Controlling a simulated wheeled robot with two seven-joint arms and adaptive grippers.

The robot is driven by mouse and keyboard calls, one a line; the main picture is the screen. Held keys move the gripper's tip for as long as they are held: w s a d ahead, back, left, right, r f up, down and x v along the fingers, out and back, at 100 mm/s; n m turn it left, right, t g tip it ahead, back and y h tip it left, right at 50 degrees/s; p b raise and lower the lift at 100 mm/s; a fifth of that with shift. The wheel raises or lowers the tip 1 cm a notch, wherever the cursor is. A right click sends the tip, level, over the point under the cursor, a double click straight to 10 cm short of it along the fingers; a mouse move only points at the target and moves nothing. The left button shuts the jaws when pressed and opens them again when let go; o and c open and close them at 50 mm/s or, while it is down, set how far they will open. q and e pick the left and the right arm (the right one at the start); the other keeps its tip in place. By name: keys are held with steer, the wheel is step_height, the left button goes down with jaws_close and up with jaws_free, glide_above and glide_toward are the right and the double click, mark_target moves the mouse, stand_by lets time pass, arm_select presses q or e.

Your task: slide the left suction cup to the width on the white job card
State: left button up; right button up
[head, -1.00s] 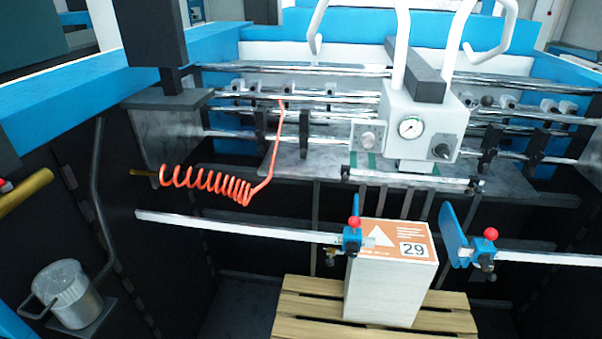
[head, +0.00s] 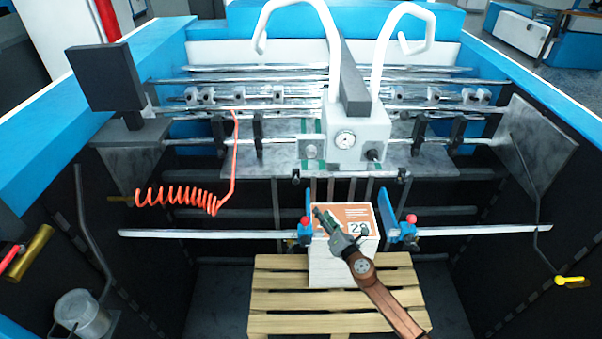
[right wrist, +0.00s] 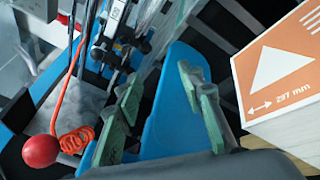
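My right gripper (head: 322,216) reaches in over the left part of the paper stack (head: 327,272), which carries an orange-and-white card (head: 358,214). In the right wrist view the gripper's green-padded fingers (right wrist: 165,105) are apart and empty. A blue plate (right wrist: 172,95) of the left side guide shows between them; I cannot tell whether they touch it. Its red knob (right wrist: 41,151) is to the left. Small black fittings, possibly suction cups, sit below the feeder head at left (head: 296,176) and right (head: 404,174). My left gripper is out of view.
The feeder head (head: 355,130) with its gauge stands behind the stack. The right side guide (head: 407,232) stands beside the stack on a metal bar (head: 480,231). A wooden pallet (head: 275,300) lies beneath. A coiled orange hose (head: 180,196) hangs at left; a metal can (head: 80,315) stands lower left.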

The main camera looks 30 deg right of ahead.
mark_target(298, 182)
steer(key=w+a+r+n+t+y+p, duration=0.1)
steer(key=a+r+n+y+p, duration=0.15)
steer(key=r+n, duration=0.6)
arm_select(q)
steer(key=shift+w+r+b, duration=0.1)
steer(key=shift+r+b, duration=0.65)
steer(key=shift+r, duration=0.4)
arm_select(e)
steer(key=w+a+r, duration=0.1)
steer(key=w, duration=0.8)
steer(key=shift+a, duration=0.25)
steer(key=shift+c, duration=0.2)
jaws_close()
